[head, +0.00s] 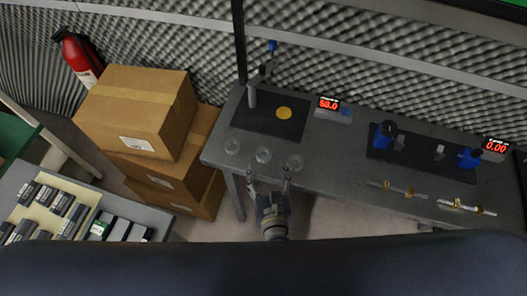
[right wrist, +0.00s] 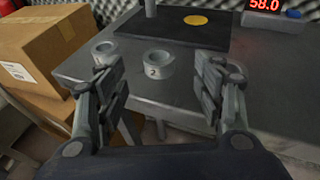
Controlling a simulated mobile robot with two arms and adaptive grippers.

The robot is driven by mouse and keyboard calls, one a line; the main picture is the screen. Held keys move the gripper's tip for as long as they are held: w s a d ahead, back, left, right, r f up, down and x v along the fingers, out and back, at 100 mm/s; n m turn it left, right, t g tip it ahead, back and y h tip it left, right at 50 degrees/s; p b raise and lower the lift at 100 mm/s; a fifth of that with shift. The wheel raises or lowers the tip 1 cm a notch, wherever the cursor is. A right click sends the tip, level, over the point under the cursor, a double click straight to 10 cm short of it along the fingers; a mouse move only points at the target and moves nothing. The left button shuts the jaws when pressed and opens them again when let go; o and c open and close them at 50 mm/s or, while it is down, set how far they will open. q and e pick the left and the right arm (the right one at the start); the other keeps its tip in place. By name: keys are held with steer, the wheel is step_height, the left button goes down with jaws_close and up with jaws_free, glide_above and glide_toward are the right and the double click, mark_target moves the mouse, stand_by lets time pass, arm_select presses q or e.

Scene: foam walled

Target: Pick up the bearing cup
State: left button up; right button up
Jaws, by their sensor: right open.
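Three small clear or grey cups stand in a row near the front left edge of the grey table: a left cup (head: 232,147), a middle cup (head: 263,155) and a right cup (head: 295,162). I cannot tell which is the bearing cup. My right gripper (head: 269,183) is open and empty, just in front of the table edge. Its fingers (right wrist: 160,88) spread apart in the wrist view. My left gripper is not in view.
A black mat (head: 262,124) with a yellow disc (head: 284,113) and a stand lies behind the cups. A red display (head: 329,104) reads 58.0. Another mat (head: 420,158) with blue devices lies right. Cardboard boxes (head: 140,112) stack left of the table.

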mark_target(263, 149)
steer(key=shift+x, duration=0.8)
steer(key=shift+w+a+f, duration=0.1)
steer(key=shift+w, duration=0.45)
steer(key=p+x, duration=0.1)
steer(key=x, duration=0.2)
steer(key=shift+f, duration=0.15)
steer(key=shift+w+a+f, duration=0.1)
steer(key=shift+w+f, duration=0.1)
steer(key=shift+w, duration=0.25)
steer(key=shift+s, duration=0.15)
steer(key=c, duration=0.3)
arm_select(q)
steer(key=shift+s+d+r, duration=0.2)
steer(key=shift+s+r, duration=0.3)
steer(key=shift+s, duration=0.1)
arm_select(e)
steer(key=c, duration=0.9)
